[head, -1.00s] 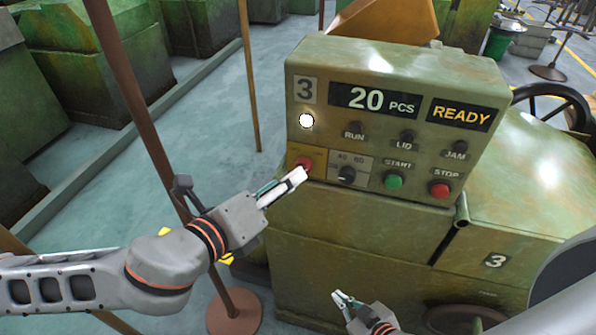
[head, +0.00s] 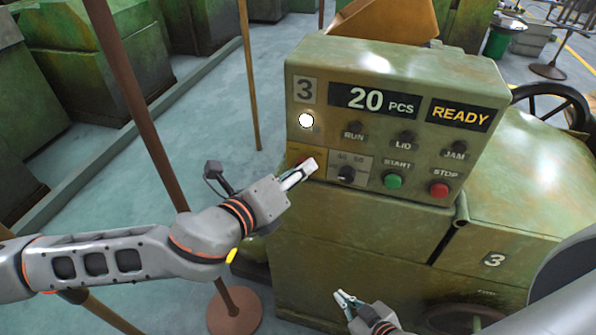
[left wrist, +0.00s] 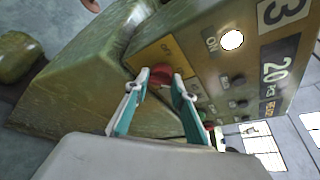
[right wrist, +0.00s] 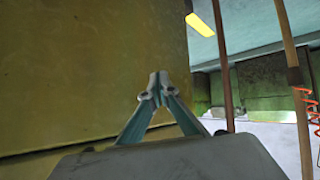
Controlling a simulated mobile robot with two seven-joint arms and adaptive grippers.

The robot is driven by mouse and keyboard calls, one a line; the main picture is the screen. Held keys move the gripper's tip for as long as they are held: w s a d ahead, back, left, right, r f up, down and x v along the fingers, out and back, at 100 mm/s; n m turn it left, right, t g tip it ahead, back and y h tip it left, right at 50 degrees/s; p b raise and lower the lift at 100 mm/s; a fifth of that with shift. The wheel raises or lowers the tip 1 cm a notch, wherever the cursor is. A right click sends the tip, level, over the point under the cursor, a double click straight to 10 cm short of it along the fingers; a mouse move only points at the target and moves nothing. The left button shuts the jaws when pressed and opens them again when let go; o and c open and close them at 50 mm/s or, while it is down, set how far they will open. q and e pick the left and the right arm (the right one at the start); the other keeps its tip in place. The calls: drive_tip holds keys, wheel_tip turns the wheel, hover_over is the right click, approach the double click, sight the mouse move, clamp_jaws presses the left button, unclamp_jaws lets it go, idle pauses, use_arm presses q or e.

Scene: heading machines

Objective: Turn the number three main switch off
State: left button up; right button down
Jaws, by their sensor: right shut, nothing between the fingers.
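The number three machine's control box (head: 395,60) shows a 3, "20 PCS" and "READY". Its main switch is a red knob on a yellow plate at the box's lower left; the knob (left wrist: 162,72) shows in the left wrist view, with OFF lettering beside it. A white lamp (head: 306,120) marked ON is lit above it. My left gripper (head: 312,165) is at the switch and hides most of it in the head view. In the left wrist view its fingers are apart, one on each side of the knob; contact is unclear. My right gripper (head: 342,294) is shut and empty, low before the machine.
A black selector knob (head: 347,173), a green START button (head: 393,181) and a red STOP button (head: 439,189) sit right of the switch. Brown posts (head: 152,130) stand at the left, near my left arm.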

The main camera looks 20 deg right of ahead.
use_arm(q)
drive_tip(key=shift+f+n, duration=0.1)
drive_tip(key=shift+n, duration=0.2)
use_arm(e)
drive_tip(key=shift+a+f, duration=0.15)
use_arm(q)
drive_tip(key=shift+f+n+t+h+b, duration=0.15)
drive_tip(key=shift+n+t+h+b, duration=0.6)
drive_tip(key=shift+n, duration=1.9)
drive_tip(key=shift+f+n+t+h+b, duration=0.1)
drive_tip(key=shift+n+t+h+b, duration=0.65)
drive_tip(key=shift+n, duration=1.95)
drive_tip(key=shift+f+n+t+h+b, duration=0.25)
drive_tip(key=shift+n+h+b, duration=0.95)
drive_tip(key=shift+n, duration=1.45)
use_arm(e)
drive_tip(key=shift+w+a+f+y, duration=0.2)
drive_tip(key=shift+w+a+f, duration=0.1)
drive_tip(key=shift+a+f, duration=0.3)
drive_tip(key=shift+w+a+f+y, duration=0.25)
drive_tip(key=shift+a+f, duration=0.1)
drive_tip(key=shift+f, duration=0.35)
use_arm(q)
drive_tip(key=shift+r+n+t+y, duration=0.1)
drive_tip(key=shift+n+t+y, duration=0.2)
drive_tip(key=shift+n, duration=0.1)
use_arm(e)
drive_tip(key=shift+f, duration=0.1)
